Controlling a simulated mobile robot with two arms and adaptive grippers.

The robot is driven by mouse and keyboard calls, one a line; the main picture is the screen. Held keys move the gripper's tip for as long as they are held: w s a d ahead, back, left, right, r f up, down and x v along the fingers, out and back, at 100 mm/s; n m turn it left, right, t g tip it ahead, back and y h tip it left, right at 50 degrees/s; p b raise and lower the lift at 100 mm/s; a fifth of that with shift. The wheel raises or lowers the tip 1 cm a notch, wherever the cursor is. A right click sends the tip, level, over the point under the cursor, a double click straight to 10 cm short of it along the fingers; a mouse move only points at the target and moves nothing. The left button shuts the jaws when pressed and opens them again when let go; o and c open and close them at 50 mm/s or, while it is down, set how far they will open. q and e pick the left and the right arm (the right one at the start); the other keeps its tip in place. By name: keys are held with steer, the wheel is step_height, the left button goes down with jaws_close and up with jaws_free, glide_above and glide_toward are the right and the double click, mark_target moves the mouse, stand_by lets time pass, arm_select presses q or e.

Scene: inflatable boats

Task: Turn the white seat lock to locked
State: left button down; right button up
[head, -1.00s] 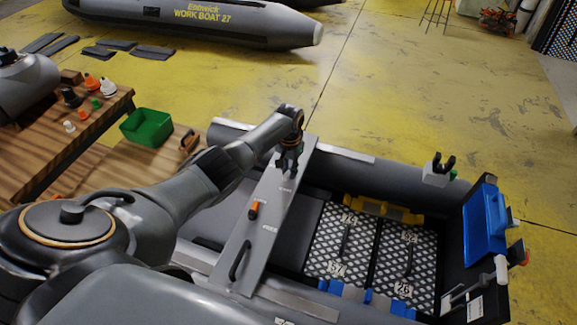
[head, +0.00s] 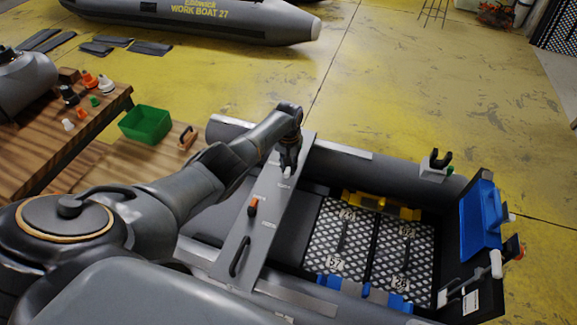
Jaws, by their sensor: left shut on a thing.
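The grey seat board (head: 262,232) lies across the grey inflatable boat. My left gripper (head: 288,170) points down at the far end of the board. It is shut on the white seat lock (head: 287,172), of which only a small pale part shows below the fingers. The gripper hides most of the lock, so I cannot tell its angle. An orange seat lock (head: 252,207) stands on the same board, nearer to me and clear of the gripper. Small pale labels lie on the board near both locks, too small to read. My right gripper is not in view.
A black handle (head: 240,256) sits on the board's near end. Patterned floor panels (head: 340,240) lie in the boat to the right. A wooden table (head: 60,150) with small parts and a green bin (head: 146,124) stand at the left.

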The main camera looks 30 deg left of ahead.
mark_target(289, 168)
arm_select(q)
steer(key=c, duration=1.3)
jaws_free()
steer(key=shift+r, duration=0.1)
step_height(289, 168, up, 12)
steer(key=shift+f, duration=0.1)
